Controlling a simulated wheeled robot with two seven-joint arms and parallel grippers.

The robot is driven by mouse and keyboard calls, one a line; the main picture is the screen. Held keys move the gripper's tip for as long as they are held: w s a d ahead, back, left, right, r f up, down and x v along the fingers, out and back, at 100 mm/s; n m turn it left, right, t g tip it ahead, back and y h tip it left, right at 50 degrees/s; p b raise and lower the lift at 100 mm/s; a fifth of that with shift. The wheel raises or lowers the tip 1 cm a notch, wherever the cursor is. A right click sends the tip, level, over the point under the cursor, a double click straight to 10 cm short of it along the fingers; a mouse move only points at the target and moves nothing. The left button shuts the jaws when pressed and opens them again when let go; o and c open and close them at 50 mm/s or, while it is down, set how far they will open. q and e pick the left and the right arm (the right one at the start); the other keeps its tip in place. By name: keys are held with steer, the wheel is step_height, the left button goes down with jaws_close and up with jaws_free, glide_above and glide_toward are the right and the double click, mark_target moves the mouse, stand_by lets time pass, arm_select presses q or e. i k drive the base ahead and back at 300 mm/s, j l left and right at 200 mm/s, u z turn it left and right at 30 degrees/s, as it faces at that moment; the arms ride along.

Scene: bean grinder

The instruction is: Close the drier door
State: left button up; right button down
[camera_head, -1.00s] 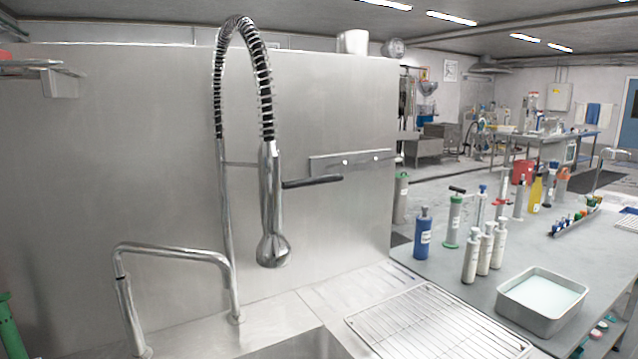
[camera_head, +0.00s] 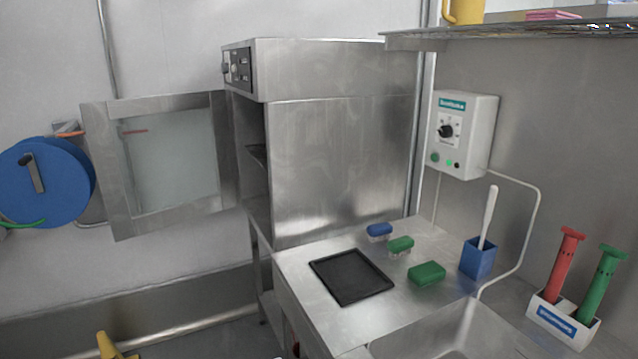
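The drier (camera_head: 335,150) is a tall stainless steel cabinet in the middle of the head view, with knobs on its upper left face. Its door (camera_head: 120,215) is a steel frame around a clear window (camera_head: 170,160). The door stands wide open, swung out to the left of the cabinet. The dark opening (camera_head: 256,165) shows shelves inside, seen at a steep angle. Neither of my grippers is in view.
A steel counter (camera_head: 300,268) right of the drier holds a black tray (camera_head: 351,276), brushes (camera_head: 427,274) and a blue cup (camera_head: 478,259). A sink (camera_head: 440,335) is in front. A blue hose reel (camera_head: 45,182) is on the left wall. A yellow object (camera_head: 109,346) shows low left.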

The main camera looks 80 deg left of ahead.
mark_target(97, 116)
steer(key=k+j+u, duration=0.1)
steer(key=u, duration=2.55)
steer(key=i+j+z, duration=0.1)
steer(key=j, duration=0.35)
steer(key=i+j+z, duration=0.1)
steer(key=j, duration=0.3)
steer(key=i+j, duration=0.15)
steer(key=j, duration=0.3)
steer(key=i+j+z, duration=0.15)
steer(key=j, duration=0.3)
